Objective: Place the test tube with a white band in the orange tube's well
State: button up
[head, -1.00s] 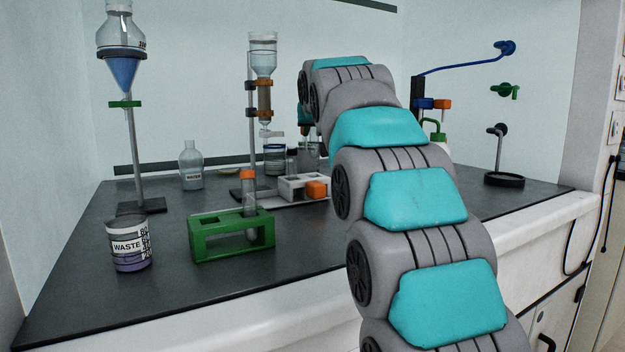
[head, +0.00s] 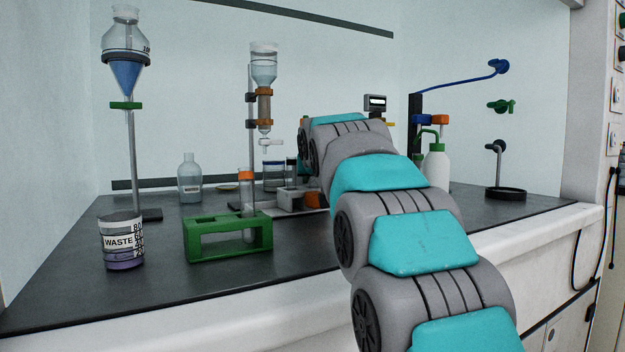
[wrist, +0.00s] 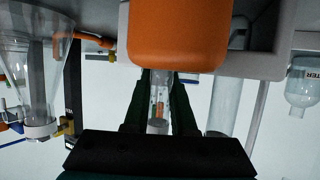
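In the head view, a tube with an orange band (head: 246,190) stands upright in a green rack (head: 196,243). Behind it, a pale grey block (head: 291,203) with an orange end (head: 312,200) carries glassware, partly hidden by my arm. The wrist view appears upside down. There the large orange end (wrist: 178,35) is very close, at the top. My gripper (wrist: 160,88) points at it with two dark green fingers apart. A clear tube (wrist: 159,100) shows between the fingers; I cannot tell whether they touch it. I cannot make out a white band. The head view hides my gripper.
A waste beaker (head: 122,240) stands left of the green rack. A water bottle (head: 190,180), a separating funnel (head: 125,70) and a column on a stand (head: 264,90) are behind. A white wash bottle (head: 436,168) is to the right. The counter's front is clear.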

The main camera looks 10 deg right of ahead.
jog(key=o, duration=0.4)
jog(key=shift+o, duration=0.2)
jog(key=shift+r, duration=0.15)
jog(key=d+v, duration=0.1)
jog(key=v, duration=1.1)
jog(key=shift+a, duration=0.45)
jog(key=shift+r, duration=0.1)
